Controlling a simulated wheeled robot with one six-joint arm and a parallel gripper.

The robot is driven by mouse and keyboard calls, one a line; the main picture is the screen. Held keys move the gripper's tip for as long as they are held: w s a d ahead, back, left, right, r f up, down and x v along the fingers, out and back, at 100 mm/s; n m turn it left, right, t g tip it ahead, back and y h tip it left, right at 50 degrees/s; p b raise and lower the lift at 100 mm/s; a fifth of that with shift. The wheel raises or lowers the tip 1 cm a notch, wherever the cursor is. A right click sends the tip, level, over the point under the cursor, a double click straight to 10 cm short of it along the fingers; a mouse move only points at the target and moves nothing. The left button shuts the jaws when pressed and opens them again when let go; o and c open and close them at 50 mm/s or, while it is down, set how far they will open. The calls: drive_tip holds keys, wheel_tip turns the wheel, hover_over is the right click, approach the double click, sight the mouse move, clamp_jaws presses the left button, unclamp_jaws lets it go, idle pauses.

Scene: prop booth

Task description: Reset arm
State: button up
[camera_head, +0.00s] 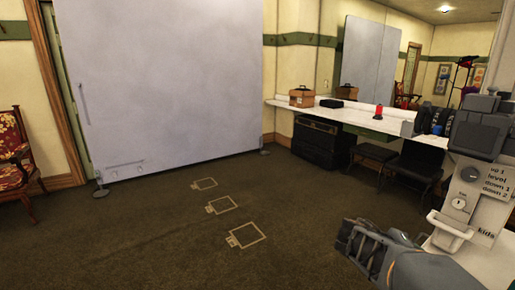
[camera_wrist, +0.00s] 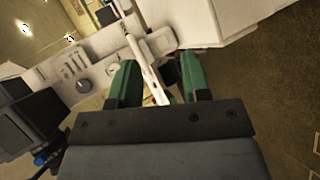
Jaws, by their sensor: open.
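My gripper (camera_head: 352,238) reaches in at the lower right of the head view, beside a pale control machine (camera_head: 468,200). In the wrist view its two green fingers (camera_wrist: 160,82) are open and apart. A white bar or handle (camera_wrist: 145,68) of the machine shows between and beyond the fingers; I cannot tell if they touch it. In the head view the machine has a white handle (camera_head: 450,228), a round lock, a knob and printed labels such as "level" and "kids". My own arm (camera_head: 425,272) runs along the bottom right.
A large grey panel (camera_head: 160,80) stands on feet at the back left. A red patterned chair (camera_head: 14,150) is at the left edge. A white counter (camera_head: 345,117) carries boxes, with dark chairs (camera_head: 415,165) below. The brown carpet (camera_head: 130,240) is clear, with taped squares (camera_head: 245,236).

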drive_tip(key=s+a+r+t+y+p, duration=0.1)
drive_tip(key=s+a+r+y+p, duration=0.1)
drive_tip(key=a, duration=0.5)
drive_tip(key=s+a+r+t+y+p, duration=0.1)
drive_tip(key=s+a+r+y+p, duration=0.1)
drive_tip(key=a+r+y+p, duration=0.3)
drive_tip(key=s+a+r+t+y+p, duration=0.1)
drive_tip(key=a+r+y+p, duration=0.3)
drive_tip(key=a, duration=0.5)
drive_tip(key=s+y+p, duration=0.1)
drive_tip(key=y+p, duration=0.1)
drive_tip(key=p, duration=0.1)
drive_tip(key=shift+s+r+n, duration=0.25)
drive_tip(key=shift+s+n, duration=0.05)
drive_tip(key=shift+s, duration=0.05)
drive_tip(key=shift+d, duration=0.2)
